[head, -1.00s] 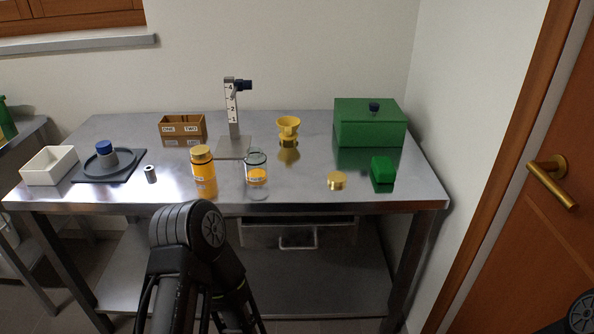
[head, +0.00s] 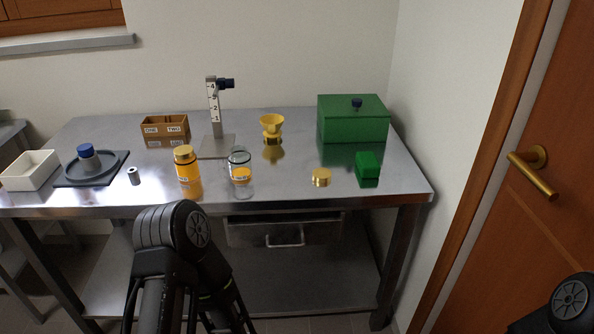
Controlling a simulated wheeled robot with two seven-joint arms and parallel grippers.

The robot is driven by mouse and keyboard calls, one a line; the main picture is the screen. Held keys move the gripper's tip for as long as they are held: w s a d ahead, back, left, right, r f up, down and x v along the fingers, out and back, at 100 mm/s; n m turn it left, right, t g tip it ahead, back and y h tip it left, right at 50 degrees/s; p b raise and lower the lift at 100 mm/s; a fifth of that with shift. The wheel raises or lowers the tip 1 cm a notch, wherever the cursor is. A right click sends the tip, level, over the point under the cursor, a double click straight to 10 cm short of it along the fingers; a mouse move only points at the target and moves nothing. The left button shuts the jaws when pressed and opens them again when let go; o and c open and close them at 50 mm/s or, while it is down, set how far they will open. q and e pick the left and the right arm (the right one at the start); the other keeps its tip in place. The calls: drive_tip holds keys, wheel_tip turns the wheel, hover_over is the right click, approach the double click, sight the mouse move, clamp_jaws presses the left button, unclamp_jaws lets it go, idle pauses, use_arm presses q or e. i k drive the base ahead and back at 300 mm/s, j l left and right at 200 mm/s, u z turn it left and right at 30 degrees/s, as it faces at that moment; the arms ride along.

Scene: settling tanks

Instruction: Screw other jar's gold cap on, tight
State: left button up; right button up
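A clear glass jar (head: 240,180) stands uncapped near the front of the steel table, with an orange label on its side. A loose gold cap (head: 321,177) lies on the table to its right, apart from it. Another jar (head: 188,175), filled orange, stands left of the glass jar with a gold cap (head: 184,154) on top; how tight that cap is cannot be told. My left arm shows in the lower middle, in front of the table, and part of my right arm shows at the lower right corner. Neither gripper is in view.
Steel table (head: 290,200) holds a green box (head: 352,125), small green block (head: 367,166), yellow funnel (head: 271,127), numbered stand (head: 215,115), labelled brown box (head: 165,128), grey tray (head: 68,178), small metal cylinder (head: 133,176) and white bin (head: 30,170). Bare surface lies between glass jar and loose cap.

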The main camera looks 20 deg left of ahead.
sight(240, 166)
drive_tip(key=i+j, duration=0.15)
drive_tip(key=j, duration=0.2)
drive_tip(key=i+j, duration=0.1)
drive_tip(key=j, duration=0.2)
drive_tip(key=i+j, duration=0.15)
drive_tip(key=j, duration=0.2)
drive_tip(key=i+j, duration=0.1)
drive_tip(key=j, duration=0.25)
drive_tip(key=i+j, duration=0.15)
drive_tip(key=j, duration=0.2)
drive_tip(key=j+z, duration=0.1)
drive_tip(key=z, duration=1.7)
drive_tip(key=i+j, duration=0.05)
